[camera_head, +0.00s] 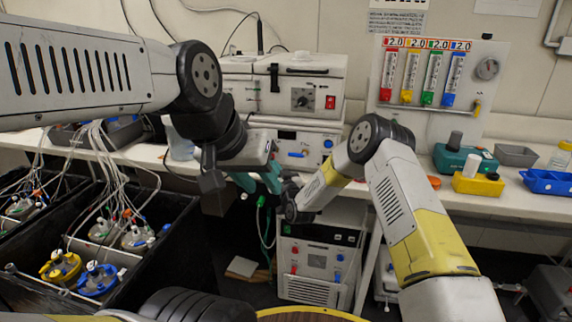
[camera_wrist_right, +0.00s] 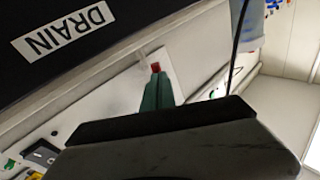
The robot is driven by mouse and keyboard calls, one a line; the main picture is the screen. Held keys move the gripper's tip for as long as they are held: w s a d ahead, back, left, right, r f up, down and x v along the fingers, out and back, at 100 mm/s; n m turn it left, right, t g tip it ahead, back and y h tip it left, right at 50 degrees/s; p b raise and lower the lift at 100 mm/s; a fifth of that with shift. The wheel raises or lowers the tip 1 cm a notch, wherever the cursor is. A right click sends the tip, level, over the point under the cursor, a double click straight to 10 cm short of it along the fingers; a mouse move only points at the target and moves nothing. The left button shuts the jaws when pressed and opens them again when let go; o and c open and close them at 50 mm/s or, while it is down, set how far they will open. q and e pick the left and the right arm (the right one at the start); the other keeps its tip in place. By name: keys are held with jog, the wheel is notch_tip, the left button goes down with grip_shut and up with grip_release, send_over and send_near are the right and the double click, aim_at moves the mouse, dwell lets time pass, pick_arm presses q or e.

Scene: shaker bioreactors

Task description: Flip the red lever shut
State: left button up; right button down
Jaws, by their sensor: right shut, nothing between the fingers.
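A small red piece (camera_wrist_right: 155,67), which looks like the red lever, shows in the right wrist view against a white panel. It lies just beyond the teal fingertips of my right gripper (camera_wrist_right: 158,84). Those fingers are together and empty; I cannot tell whether they touch the red piece, or how the lever is tilted. In the head view I cannot make out the lever, and the right fingers are mostly hidden near the wrist. My left gripper (camera_head: 258,184) hangs in front of the bench, its teal fingers apart with nothing seen between them.
A dark panel labelled DRAIN (camera_wrist_right: 65,29) fills the upper left of the right wrist view. A white unit (camera_head: 317,262) stands under the bench. Black bins with tubed vessels (camera_head: 97,278) stand at left. My two wrists are close together.

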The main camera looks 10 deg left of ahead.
jog(key=shift+a+m, duration=0.15)
jog(key=shift+m, duration=0.35)
jog(key=shift+a+f+m+t, duration=0.2)
jog(key=shift+a+m+t, duration=0.15)
jog(key=shift+m+t, duration=0.55)
jog(key=m+t, duration=0.1)
jog(key=m, duration=0.1)
jog(key=a+m+t, duration=0.1)
jog(key=m, duration=0.1)
jog(key=shift+a+m+h, duration=0.15)
jog(key=shift+m+h, duration=0.15)
jog(key=m+t+h, duration=0.1)
jog(key=m, duration=0.1)
jog(key=a+m+t+h, duration=0.1)
jog(key=m, duration=0.1)
jog(key=m+t+h, duration=0.1)
jog(key=m, duration=0.1)
jog(key=shift+a+r+m+h, duration=0.3)
jog(key=shift+r+m+h, duration=0.1)
jog(key=m+h, duration=0.2)
jog(key=m, duration=0.1)
jog(key=m+t, duration=0.1)
jog(key=shift+w+a+r+h, duration=0.1)
jog(key=shift+a+r+h, duration=0.25)
jog(key=shift+h, duration=0.05)
jog(key=shift+r, duration=0.1)
